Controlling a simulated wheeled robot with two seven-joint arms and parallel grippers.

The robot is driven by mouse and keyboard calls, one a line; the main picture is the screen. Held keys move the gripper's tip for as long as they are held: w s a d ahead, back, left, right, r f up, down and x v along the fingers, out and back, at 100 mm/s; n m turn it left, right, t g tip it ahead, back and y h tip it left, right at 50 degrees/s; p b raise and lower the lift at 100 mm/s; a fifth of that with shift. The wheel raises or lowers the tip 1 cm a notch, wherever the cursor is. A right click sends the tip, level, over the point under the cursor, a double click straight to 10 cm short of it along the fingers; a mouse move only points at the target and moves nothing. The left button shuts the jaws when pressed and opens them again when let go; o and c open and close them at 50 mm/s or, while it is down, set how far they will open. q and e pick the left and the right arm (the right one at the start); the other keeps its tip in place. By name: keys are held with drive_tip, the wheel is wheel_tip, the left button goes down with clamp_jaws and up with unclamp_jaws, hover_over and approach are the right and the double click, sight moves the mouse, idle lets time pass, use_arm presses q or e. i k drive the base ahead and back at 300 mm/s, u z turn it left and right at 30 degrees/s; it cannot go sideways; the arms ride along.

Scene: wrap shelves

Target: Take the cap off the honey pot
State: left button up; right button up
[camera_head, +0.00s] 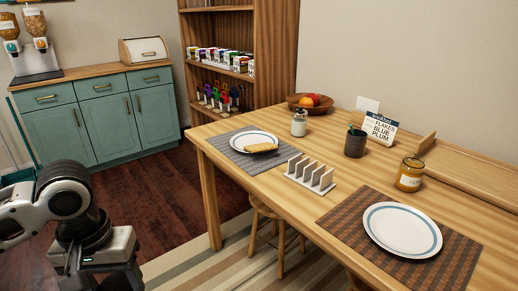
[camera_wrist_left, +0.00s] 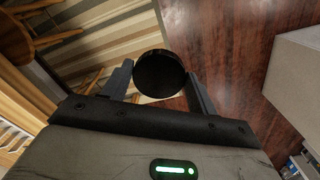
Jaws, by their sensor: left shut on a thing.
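The honey pot (camera_head: 410,175) is a squat amber jar with a pale label. It stands upright on the table, behind the white plate at the right. Its top looks golden-brown; at this size I cannot tell whether that is a cap or the bare mouth. My left gripper (camera_wrist_left: 160,82) is shut on a dark round thing (camera_wrist_left: 160,72), which looks like a black cap. In the head view my left arm is at the lower left, over the floor, well away from the honey pot; its fingertips are not clear there. My right gripper is not in view.
The wooden table (camera_head: 330,220) holds a white toast rack (camera_head: 310,177), a dark cup (camera_head: 355,143), a sign (camera_head: 379,128), a small jar (camera_head: 299,123), a fruit bowl (camera_head: 309,105) and two plates on mats. A teal cabinet (camera_head: 98,118) stands back left. Open floor lies between.

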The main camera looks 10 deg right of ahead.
sight(410, 173)
drive_tip(key=u, duration=1.1)
drive_tip(key=i, duration=3.1)
drive_tip(key=z, duration=4.65)
drive_tip(key=i, duration=1.05)
drive_tip(key=z, duration=0.05)
